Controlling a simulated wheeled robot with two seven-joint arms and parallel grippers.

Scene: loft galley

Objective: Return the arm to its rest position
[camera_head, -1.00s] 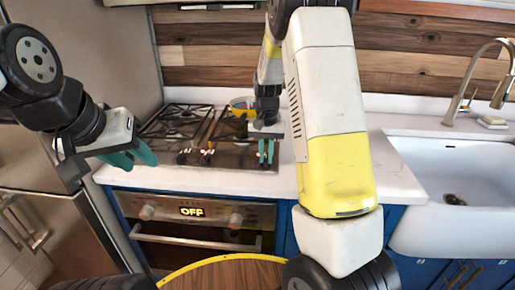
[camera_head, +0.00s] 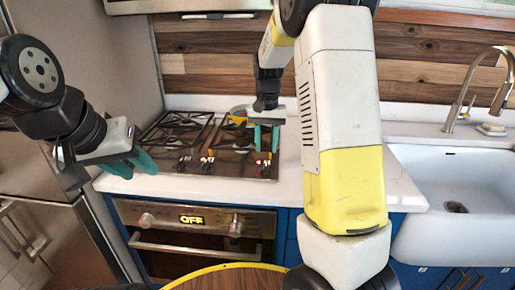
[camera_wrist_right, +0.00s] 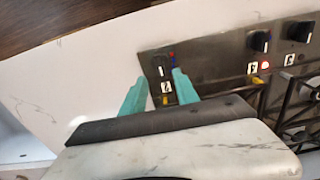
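My right arm (camera_head: 345,120) rises through the middle of the head view and bends over the counter. Its gripper (camera_head: 266,138) points down over the right front edge of the cooktop (camera_head: 230,160). In the right wrist view the teal fingers (camera_wrist_right: 160,92) are apart, with nothing between them; a cooktop knob (camera_wrist_right: 162,70) shows beyond the gap. My left gripper (camera_head: 131,164) is at the left, in front of the counter's left end, its teal fingers apart and empty.
An oven (camera_head: 200,230) reading OFF is below. A sink (camera_head: 455,180) and tap (camera_head: 465,90) stand right. A round wooden top with a yellow edge (camera_head: 235,280) is in front.

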